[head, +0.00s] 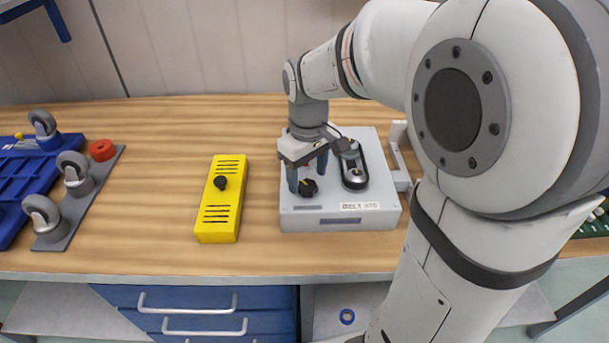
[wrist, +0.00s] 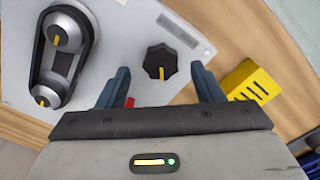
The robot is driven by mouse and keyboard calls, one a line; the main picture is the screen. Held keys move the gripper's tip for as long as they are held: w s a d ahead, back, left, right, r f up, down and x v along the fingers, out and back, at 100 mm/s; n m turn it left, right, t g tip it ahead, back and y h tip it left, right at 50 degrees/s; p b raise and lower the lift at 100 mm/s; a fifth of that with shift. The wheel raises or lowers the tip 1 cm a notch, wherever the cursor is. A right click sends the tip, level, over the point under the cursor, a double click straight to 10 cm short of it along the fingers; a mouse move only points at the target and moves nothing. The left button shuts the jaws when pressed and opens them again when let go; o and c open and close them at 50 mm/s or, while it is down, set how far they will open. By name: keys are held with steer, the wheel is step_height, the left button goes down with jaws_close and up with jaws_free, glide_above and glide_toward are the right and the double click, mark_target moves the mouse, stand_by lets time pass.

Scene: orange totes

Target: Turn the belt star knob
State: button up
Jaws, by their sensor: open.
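In the wrist view the star knob (wrist: 160,62) has a yellow pointer mark, and the belt (wrist: 62,55) is at the left. My gripper (head: 306,180) is above the box, its blue fingers apart. In the wrist view my gripper (wrist: 163,82) has the knob between and just beyond its fingertips, touching neither. A small red part (wrist: 129,102) shows beside the left finger.
A yellow box (head: 220,200) with slots and a black knob stands left of the belt unit.

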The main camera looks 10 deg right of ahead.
steer(key=shift+f, duration=1)
steer(key=shift+c, duration=0.3)
steer(key=c, duration=0.9)
